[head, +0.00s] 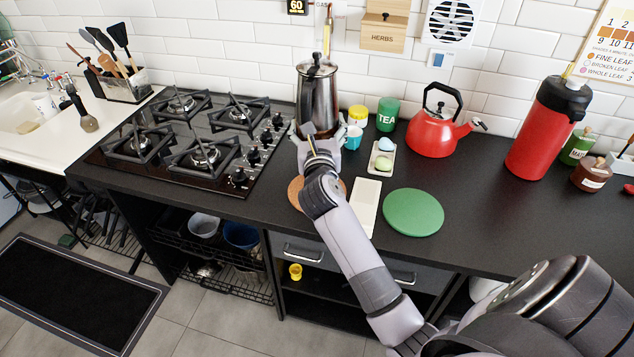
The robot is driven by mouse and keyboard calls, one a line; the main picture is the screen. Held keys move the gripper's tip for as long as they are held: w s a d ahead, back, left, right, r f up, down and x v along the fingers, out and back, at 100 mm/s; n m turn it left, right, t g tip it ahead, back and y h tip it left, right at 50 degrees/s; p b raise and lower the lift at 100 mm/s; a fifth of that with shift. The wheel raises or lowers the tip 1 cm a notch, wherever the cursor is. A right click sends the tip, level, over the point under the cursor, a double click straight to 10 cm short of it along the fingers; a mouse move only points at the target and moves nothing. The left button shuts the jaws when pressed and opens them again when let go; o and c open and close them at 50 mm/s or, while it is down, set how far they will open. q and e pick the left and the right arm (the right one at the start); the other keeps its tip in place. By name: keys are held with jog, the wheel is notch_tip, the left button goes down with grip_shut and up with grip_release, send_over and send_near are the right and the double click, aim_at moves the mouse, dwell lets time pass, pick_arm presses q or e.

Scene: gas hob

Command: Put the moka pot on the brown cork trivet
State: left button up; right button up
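The moka pot (319,92) is a tall, shiny silver pot with a black knob, upright at the back of the counter, just right of the hob. My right gripper (319,132) is at its lower part, with fingers at both sides. I cannot tell whether they press on it or whether its base touches the counter. The brown cork trivet (296,195) lies nearer the front edge, partly hidden under my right arm. My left gripper is not in view.
A white slab (367,203) and a green round mat (413,212) lie right of the trivet. A small tray with eggs (382,160), a turquoise cup (353,137), a green tea tin (388,115) and a red kettle (434,130) stand right of the pot. The hob (190,140) is left.

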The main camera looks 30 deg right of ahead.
notch_tip(320, 180, down, 11)
jog(key=b, duration=0.3)
jog(key=shift+f+b, duration=1)
jog(key=shift+f, duration=1.25)
jog(key=o, duration=1.6)
jog(key=shift+f, duration=0.15)
jog(key=v, duration=1.1)
jog(key=shift+s+a+b, duration=0.1)
jog(key=shift+s+b, duration=0.2)
jog(key=shift+b, duration=0.1)
jog(key=shift+s+a, duration=0.15)
jog(key=shift+s, duration=0.1)
